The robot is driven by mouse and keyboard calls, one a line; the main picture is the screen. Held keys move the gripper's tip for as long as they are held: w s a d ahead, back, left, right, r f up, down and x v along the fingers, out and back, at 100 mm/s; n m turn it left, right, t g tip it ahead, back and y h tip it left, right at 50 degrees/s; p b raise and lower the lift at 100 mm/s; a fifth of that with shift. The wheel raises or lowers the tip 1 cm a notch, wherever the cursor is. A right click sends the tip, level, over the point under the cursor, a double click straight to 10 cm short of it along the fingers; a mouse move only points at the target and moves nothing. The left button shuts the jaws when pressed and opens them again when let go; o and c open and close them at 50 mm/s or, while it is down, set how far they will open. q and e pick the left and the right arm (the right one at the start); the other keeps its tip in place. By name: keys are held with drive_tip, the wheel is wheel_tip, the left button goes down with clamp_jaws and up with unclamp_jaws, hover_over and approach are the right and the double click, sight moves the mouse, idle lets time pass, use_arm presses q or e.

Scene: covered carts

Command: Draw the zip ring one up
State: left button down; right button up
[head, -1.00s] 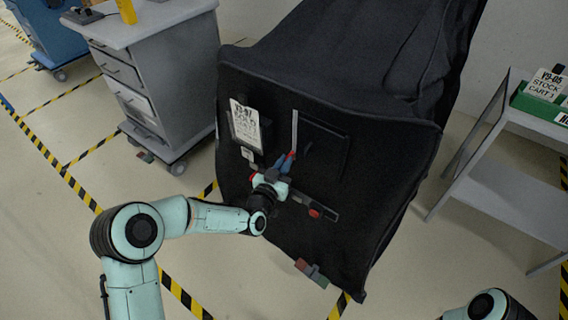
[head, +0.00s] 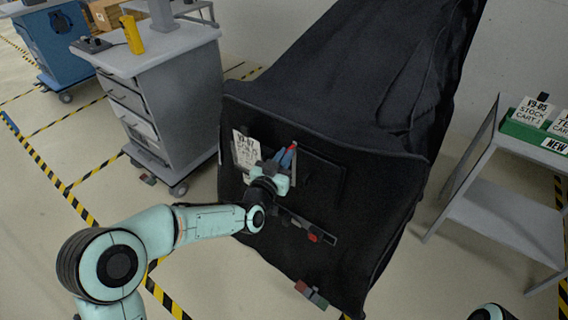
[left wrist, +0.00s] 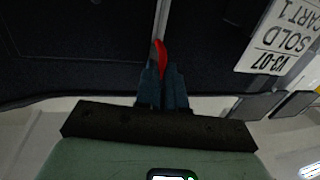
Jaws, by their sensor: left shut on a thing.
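A red zip ring (head: 293,147) is at the tips of my left gripper (head: 289,156), on the front of a black covered cart (head: 330,200). It also shows in the left wrist view as a red tab (left wrist: 159,52) between the blue-grey fingertips (left wrist: 162,78). My left gripper is shut on it. A pale vertical zip strip (left wrist: 162,17) runs on beyond the ring. In the head view the gripper hides part of the strip. My right gripper is out of view; only a bit of my right arm shows.
A white card (head: 243,148) hangs left of the gripper. A dark rail with a red knob (head: 313,238) lies below it. A grey drawer cabinet (head: 150,100) stands left, and a grey shelf cart (head: 500,210) right.

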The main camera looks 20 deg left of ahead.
use_arm(q)
drive_tip(key=c, duration=1.2)
unclamp_jaws()
drive_tip(key=s, duration=0.4)
drive_tip(key=s+a, duration=0.1)
drive_tip(key=s, duration=0.4)
drive_tip(key=s+a, duration=0.1)
drive_tip(key=s, duration=0.3)
drive_tip(key=shift+s+b, duration=0.15)
drive_tip(key=shift+b, duration=0.25)
drive_tip(key=shift+f, duration=0.1)
